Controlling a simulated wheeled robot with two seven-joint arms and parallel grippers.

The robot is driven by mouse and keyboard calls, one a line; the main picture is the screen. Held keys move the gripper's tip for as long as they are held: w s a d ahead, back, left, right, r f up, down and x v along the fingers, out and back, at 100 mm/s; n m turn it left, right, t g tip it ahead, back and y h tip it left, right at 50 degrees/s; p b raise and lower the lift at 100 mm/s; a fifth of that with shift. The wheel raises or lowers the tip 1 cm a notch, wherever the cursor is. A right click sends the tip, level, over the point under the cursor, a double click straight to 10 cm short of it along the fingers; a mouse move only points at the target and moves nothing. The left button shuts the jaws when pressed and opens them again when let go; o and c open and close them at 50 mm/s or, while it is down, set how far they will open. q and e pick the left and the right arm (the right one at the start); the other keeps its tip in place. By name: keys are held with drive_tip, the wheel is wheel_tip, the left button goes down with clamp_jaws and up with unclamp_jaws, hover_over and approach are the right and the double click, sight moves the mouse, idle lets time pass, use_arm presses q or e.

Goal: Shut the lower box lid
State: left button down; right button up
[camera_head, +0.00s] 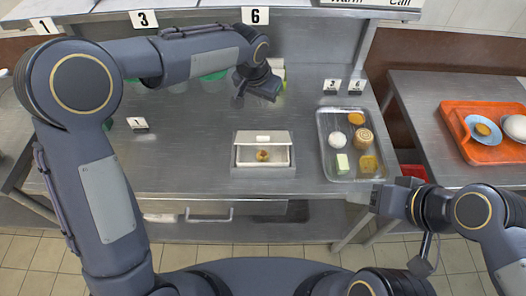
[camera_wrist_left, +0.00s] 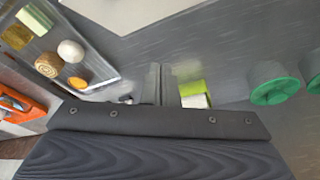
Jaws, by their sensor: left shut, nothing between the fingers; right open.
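A small pale box (camera_head: 264,168) stands on the steel counter at the middle of the head view. Its lid (camera_head: 263,137) is raised at the back, and a small golden-brown item (camera_head: 263,156) shows inside. My left gripper (camera_head: 260,94) is behind the box, above the back of the counter, apart from the lid. It is shut and empty; its fingers also show in the left wrist view (camera_wrist_left: 157,85). My right gripper (camera_head: 388,196) is open and empty, off the counter's front right corner, apart from the box. The box is not in the left wrist view.
A metal tray (camera_head: 322,116) with several foods lies right of the box. An orange tray (camera_head: 465,152) is on the right table. Green containers (camera_wrist_left: 275,90) and a green-and-white object (camera_wrist_left: 194,94) stand at the back.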

use_arm(q)
wheel_tip(320, 180, up, 6)
drive_tip(key=p, duration=0.3)
drive_tip(key=shift+f+p, duration=0.2)
drive_tip(key=shift+p, duration=0.15)
